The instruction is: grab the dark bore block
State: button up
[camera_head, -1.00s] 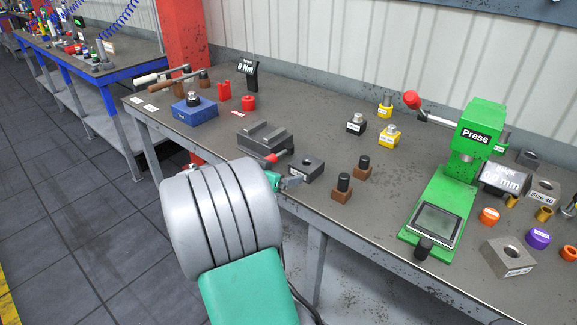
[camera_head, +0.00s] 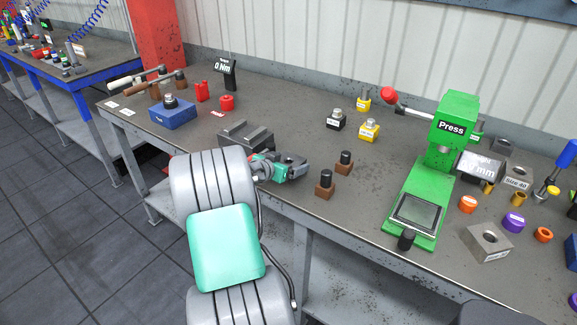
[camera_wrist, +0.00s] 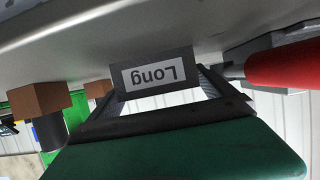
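The dark bore block (camera_head: 293,159) stands on the near part of the bench, with its round bore facing up. My gripper (camera_head: 289,170) is level with it, a finger on each side, partly hiding it in the head view. In the wrist view, which is upside down, the block (camera_wrist: 157,73) shows a white "Long" label between the fingers of my gripper (camera_wrist: 158,88). Both fingers appear to press its sides. The block appears to rest on the bench top, with no clear gap beneath it.
A dark grey slotted fixture (camera_head: 246,136) stands just left of the block. Two brown stands with black pins (camera_head: 325,184) (camera_head: 344,162) are close on the right. The green press (camera_head: 430,180) is farther right. Bench behind the block is clear.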

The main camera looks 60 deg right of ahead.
jog(key=c, duration=1.9)
jog(key=shift+w+r, duration=0.1)
jog(key=shift+r, duration=0.1)
jog(key=shift+c, duration=0.2)
